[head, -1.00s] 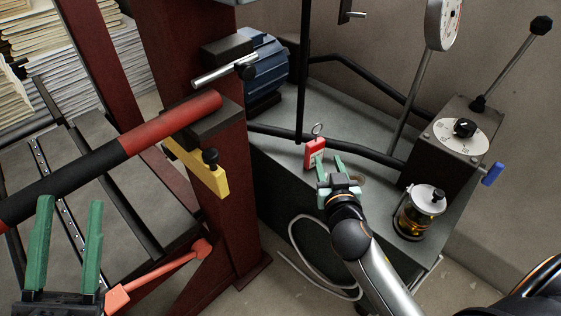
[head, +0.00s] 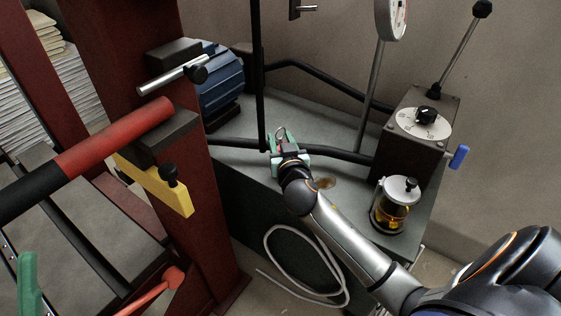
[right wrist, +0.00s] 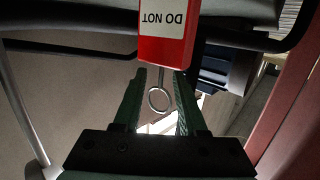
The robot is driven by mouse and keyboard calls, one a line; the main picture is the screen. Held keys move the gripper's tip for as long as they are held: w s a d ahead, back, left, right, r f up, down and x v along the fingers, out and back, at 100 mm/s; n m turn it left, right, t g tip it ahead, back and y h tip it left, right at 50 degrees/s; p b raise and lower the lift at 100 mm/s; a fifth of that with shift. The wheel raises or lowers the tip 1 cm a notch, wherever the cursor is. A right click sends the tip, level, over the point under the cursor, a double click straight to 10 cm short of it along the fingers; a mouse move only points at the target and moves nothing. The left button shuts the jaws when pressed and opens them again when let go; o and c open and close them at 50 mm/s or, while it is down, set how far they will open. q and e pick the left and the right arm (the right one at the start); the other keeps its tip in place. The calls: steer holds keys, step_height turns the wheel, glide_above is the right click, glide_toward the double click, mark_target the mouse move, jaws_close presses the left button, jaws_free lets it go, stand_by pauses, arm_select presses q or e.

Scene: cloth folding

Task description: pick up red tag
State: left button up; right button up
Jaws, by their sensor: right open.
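The red tag (right wrist: 165,40) has a white label reading "DO NOT", upside down in the right wrist view. Its metal ring (right wrist: 160,98) lies between the two green fingers of my right gripper (right wrist: 160,78), which are apart, with their tips close to the tag's edge.
A black pipe (head: 340,155) runs along the grey bench top close to the right gripper, with a thin black upright (head: 258,80) beside it. A glass oiler (head: 392,208) and a control box (head: 412,140) stand to the right. A red post (head: 190,210) stands left.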

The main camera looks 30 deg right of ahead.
steer(key=shift+b+x, duration=0.35)
steer(key=shift+x, duration=1.25)
jaws_close()
